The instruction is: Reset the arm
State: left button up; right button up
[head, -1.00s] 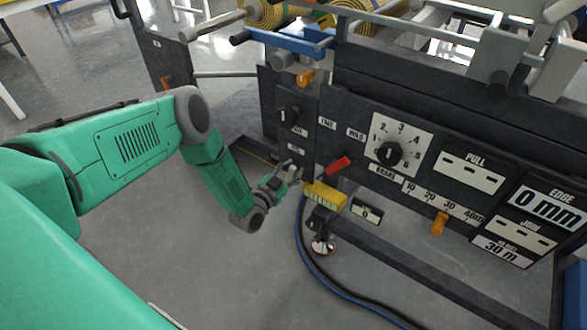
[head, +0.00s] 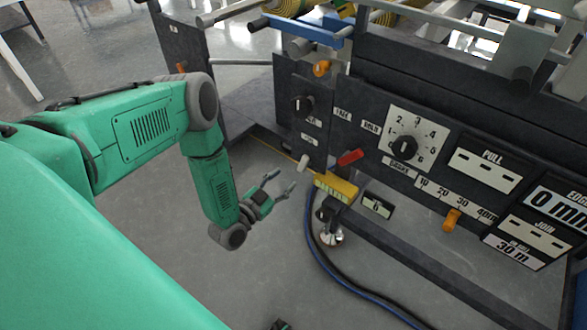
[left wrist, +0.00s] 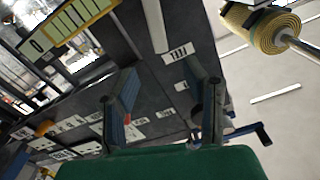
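My left arm is green and grey and reaches in from the left in the head view. Its gripper (head: 284,181) is open and empty, with its two fingers spread apart. It hangs in front of the dark machine panel, just left of the yellow block (head: 336,187) and below a small pale lever (head: 303,163). In the left wrist view both fingers (left wrist: 167,85) show apart with nothing between them. A small dark piece at the bottom edge of the head view may be part of my right arm; its gripper state is not visible.
The machine panel has a rotary dial (head: 404,147), a black knob (head: 304,104), a red lever (head: 351,157) and an orange lever (head: 452,219). Blue and black hoses (head: 318,255) run below the yellow block. Grey floor (head: 190,270) is clear below the gripper.

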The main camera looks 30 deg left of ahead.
pick_arm(q)
jog(key=shift+s, duration=0.65)
jog(key=s+d+n+g+h+p, duration=0.15)
jog(key=s+d+g+p, duration=0.25)
jog(key=s+d+g, duration=0.6)
jog(key=s+a+r+n+g+y+p, duration=0.1)
jog(key=s+r+g, duration=0.2)
jog(key=s, duration=0.5)
jog(key=s+a+r+n+g+y+p, duration=0.1)
jog(key=s+r+g, duration=0.3)
jog(key=s, duration=0.5)
jog(key=shift+a+r+y, duration=0.35)
jog(key=shift+a, duration=0.3)
